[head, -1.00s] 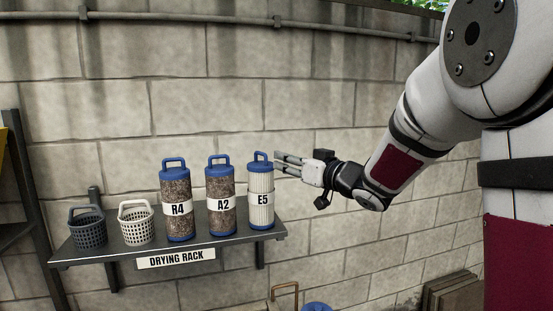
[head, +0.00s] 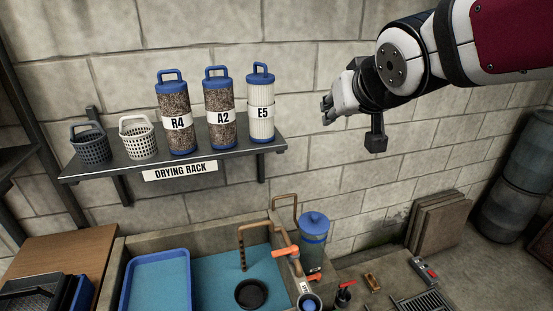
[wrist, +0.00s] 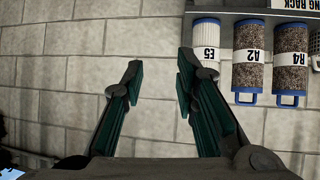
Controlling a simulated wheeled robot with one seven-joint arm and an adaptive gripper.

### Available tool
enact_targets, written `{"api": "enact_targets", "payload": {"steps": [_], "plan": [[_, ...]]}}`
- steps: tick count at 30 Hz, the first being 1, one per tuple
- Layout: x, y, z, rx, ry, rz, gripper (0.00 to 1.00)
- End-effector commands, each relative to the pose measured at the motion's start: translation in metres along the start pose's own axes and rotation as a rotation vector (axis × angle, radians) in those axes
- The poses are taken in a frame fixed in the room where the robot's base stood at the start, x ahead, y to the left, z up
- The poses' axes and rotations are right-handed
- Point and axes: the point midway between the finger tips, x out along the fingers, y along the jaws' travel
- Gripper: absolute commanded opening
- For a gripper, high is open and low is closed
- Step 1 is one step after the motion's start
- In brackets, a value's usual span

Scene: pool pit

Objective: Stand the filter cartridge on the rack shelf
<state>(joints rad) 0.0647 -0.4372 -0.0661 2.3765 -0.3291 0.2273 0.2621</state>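Three filter cartridges stand upright side by side on the drying rack shelf (head: 160,165). The white pleated cartridge E5 (head: 261,124) is at the right end; the brown, dirty-looking A2 (head: 220,138) and R4 (head: 178,142) stand to its left. All have blue caps with handles. My gripper (head: 328,108) is right of E5, apart from it. In the wrist view my gripper (wrist: 158,78) is open with nothing between its fingers. There E5 (wrist: 205,55), A2 (wrist: 248,78) and R4 (wrist: 289,75) appear upside down, beyond the right finger.
Grey (head: 91,148) and white (head: 138,138) baskets stand on the shelf's left. Below are a water-filled basin with a blue tray (head: 158,282), copper pipes and a blue-capped housing (head: 313,240). Boards (head: 438,222) lean on the wall. The wall space right of the shelf is free.

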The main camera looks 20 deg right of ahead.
Motion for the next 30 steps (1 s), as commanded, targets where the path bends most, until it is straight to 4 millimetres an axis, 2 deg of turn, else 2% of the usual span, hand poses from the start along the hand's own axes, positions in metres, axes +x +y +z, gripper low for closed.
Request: {"api": "enact_targets", "payload": {"steps": [1,6,9,12,16,30], "plan": [[-0.019,-0.006,0.022,-0.003,-0.066,-0.006,0.28],[-0.073,-0.028,0.101,-0.032,-0.309,-0.066,0.28],[-0.097,-0.039,0.133,-0.053,-0.406,-0.110,0.28],[-0.112,-0.046,0.152,-0.067,-0.463,-0.139,0.28],[-0.117,-0.049,0.160,-0.074,-0.488,-0.152,0.28],[-0.117,-0.048,0.159,-0.073,-0.488,-0.150,0.28]]}}
